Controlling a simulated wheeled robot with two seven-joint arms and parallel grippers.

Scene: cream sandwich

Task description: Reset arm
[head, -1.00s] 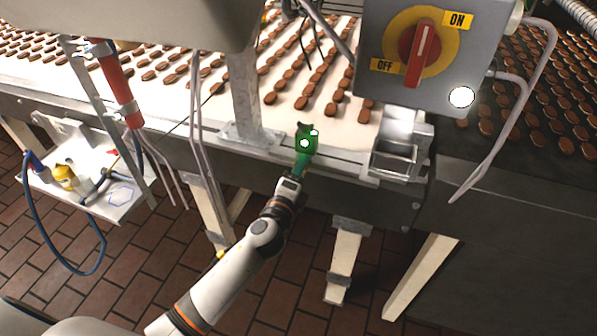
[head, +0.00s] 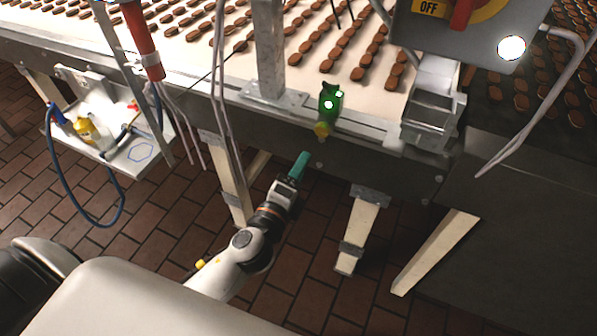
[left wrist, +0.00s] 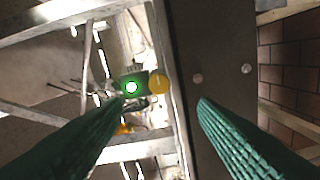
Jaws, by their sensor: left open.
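My left arm comes in from the bottom of the head view. Its left gripper (head: 302,160) has teal fingers and hangs over the brick floor, just in front of the conveyor's edge. In the left wrist view the two fingers stand wide apart with nothing between them. A small green box (head: 330,98) with lit spots and a yellow knob (head: 321,129) sits on the conveyor's near rail, beyond the fingertips and apart from them. The knob (left wrist: 158,82) also shows ahead between the fingers in the left wrist view. My right gripper is not seen.
The conveyor (head: 300,75) carries rows of brown biscuits. A control box (head: 490,40) with a dial stands at the upper right. A white tray (head: 135,150) with a yellow bottle and blue hose hangs at left. A support leg (head: 358,230) stands right of my gripper.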

